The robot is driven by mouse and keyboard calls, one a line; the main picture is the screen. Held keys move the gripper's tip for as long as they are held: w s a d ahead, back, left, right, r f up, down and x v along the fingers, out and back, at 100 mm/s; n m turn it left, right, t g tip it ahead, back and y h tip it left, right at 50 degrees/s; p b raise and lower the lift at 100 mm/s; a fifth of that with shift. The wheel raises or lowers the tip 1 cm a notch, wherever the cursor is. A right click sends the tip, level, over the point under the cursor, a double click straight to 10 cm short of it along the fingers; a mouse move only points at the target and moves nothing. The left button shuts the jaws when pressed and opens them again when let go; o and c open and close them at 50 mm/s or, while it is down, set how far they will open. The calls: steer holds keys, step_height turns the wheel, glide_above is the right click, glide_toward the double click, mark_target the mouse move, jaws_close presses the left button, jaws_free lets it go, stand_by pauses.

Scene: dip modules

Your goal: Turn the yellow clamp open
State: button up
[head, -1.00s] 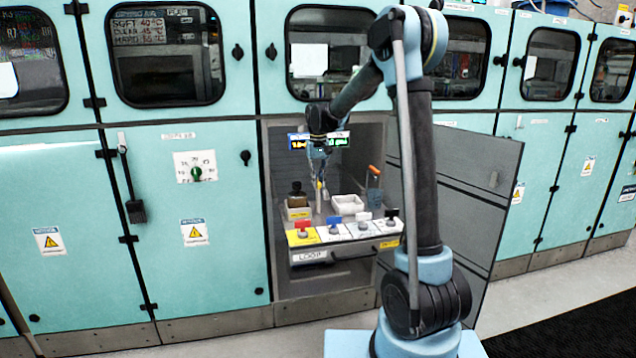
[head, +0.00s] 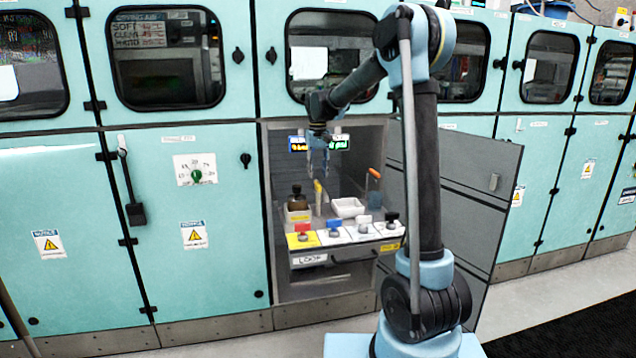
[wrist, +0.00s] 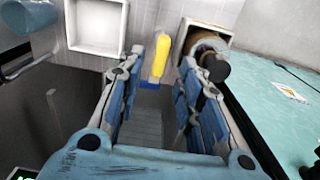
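The yellow clamp (head: 318,191) is a small upright yellow piece inside the open bay, between a brown bottle and a white tray. In the wrist view the yellow clamp (wrist: 161,54) shows as a rounded yellow bar with a blue part at its lower end. My gripper (head: 317,172) hangs above it in the bay, pointing down. In the wrist view my gripper (wrist: 161,66) is open, its blue fingers wide apart, and the clamp appears in the gap between them. I see no contact. How far below the fingertips the clamp lies is hard to tell.
The brown bottle (head: 297,197) stands in a holder left of the clamp; the white tray (head: 348,207) is to the right. An orange-handled tool (head: 374,177) stands farther right. Several coloured knobs line the front panel (head: 345,236). The open grey door (head: 460,195) bounds the right side.

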step_height(320, 180, up, 7)
stand_by(0.3)
steer(key=shift+d, duration=0.1)
steer(key=s+d+f+m+t, duration=0.1)
steer(key=s+d, duration=0.7)
steer(key=s, duration=0.2)
steer(key=s+d+f, duration=0.2)
steer(key=s+d, duration=0.6)
steer(key=s, duration=0.2)
steer(key=s+d+f+m, duration=0.1)
steer(key=s+d+f, duration=0.2)
steer(key=s+f, duration=0.5)
steer(key=s+d+f+t, duration=0.1)
steer(key=s+d+f, duration=0.3)
steer(key=s+f, duration=0.5)
steer(key=s, duration=0.4)
steer(key=shift+d+m, duration=0.3)
steer(key=shift+m, duration=0.1)
